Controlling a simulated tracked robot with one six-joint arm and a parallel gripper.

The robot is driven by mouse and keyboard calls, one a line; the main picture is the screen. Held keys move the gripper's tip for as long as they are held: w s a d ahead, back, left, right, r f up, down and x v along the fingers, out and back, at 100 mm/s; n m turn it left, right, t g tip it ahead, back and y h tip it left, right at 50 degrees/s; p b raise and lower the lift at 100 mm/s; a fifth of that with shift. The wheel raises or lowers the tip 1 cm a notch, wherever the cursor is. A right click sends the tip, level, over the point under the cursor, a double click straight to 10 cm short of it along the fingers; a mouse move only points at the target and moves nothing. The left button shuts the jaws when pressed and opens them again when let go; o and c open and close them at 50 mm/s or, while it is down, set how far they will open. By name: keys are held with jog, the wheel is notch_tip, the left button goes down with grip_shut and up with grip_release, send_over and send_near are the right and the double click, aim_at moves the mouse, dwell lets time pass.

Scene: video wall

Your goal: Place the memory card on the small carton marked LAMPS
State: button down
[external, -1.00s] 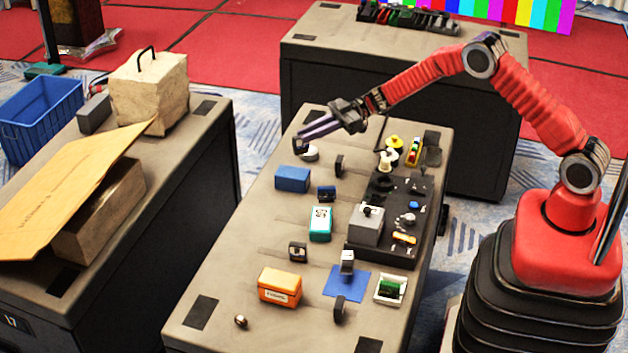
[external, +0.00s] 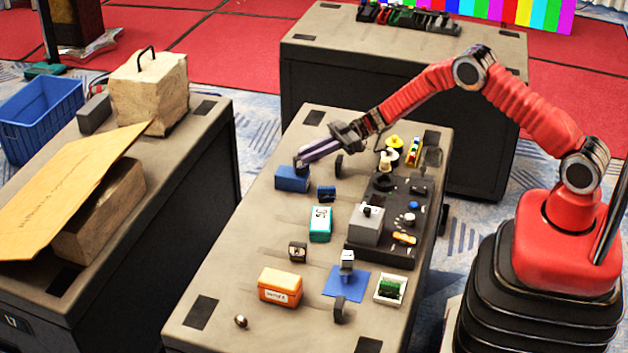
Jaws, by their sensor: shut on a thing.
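My gripper (external: 304,157) is shut on a small dark thing (external: 301,166), apparently the memory card, at its fingertips. The held thing is at the top of a small blue carton (external: 292,180) near its far right corner; I cannot tell whether it touches. No marking is readable on the blue carton. An orange carton (external: 280,290) with a white label stands near the front, and a teal carton (external: 319,225) with a white mark stands mid-table. The label print is too small to read, so I cannot tell which carton says LAMPS.
A black tray with a grey box (external: 366,227) and small parts lies at the table's right. A blue mat (external: 345,282), a white tray (external: 390,290) and several small dark blocks are nearer the front. The table's left side is mostly clear.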

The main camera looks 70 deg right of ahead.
dwell(0.3)
jog(key=c, duration=1.7)
grip_release()
jog(key=shift+o, duration=0.2)
jog(key=v, duration=1.2)
